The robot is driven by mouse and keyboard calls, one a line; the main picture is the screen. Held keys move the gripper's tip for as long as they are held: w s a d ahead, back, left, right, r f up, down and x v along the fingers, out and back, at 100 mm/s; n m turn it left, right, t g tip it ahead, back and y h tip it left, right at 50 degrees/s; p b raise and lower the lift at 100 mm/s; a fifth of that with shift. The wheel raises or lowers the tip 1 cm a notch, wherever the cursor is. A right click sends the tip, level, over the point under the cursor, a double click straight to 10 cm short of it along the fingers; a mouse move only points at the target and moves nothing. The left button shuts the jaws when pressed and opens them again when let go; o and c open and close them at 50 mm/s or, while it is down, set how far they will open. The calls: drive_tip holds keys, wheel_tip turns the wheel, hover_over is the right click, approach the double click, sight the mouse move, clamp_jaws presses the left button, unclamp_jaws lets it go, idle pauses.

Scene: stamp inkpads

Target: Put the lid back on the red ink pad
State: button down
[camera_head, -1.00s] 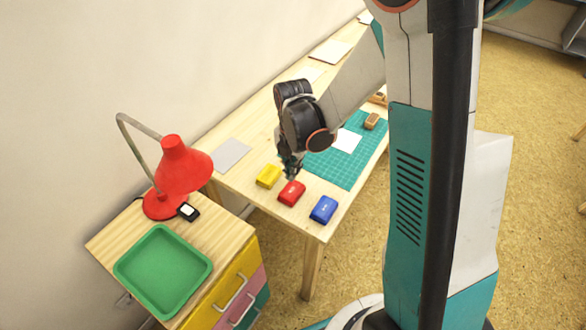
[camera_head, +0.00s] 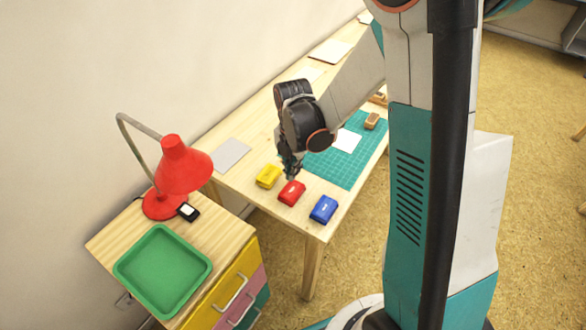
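The red ink pad (camera_head: 291,193) sits near the front end of the wooden table, between a yellow ink pad (camera_head: 268,176) and a blue ink pad (camera_head: 323,209). A small pale mark shows on its top. At this size its lid cannot be told apart from its base; all I see is red. My gripper (camera_head: 290,174) points down just behind the red pad, close to its far edge. Whether it touches the pad cannot be told. The fingers are small and dark, and I cannot see whether they are open or hold anything.
A green cutting mat (camera_head: 330,172) with a white paper (camera_head: 347,141) and a wooden stamp (camera_head: 371,121) lies behind the pads. A grey sheet (camera_head: 230,154) lies at the left. A red lamp (camera_head: 184,165) and green tray (camera_head: 124,270) stand on the lower cabinet.

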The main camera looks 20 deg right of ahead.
sight(293, 188)
drive_tip(key=shift+f, duration=0.25)
drive_tip(key=shift+f+b, duration=0.35)
drive_tip(key=shift+b, duration=0.1)
drive_tip(key=shift+f+b, duration=2)
drive_tip(key=shift+f, duration=0.5)
drive_tip(key=shift+r+p, duration=2.4)
drive_tip(key=shift+r, duration=1.15)
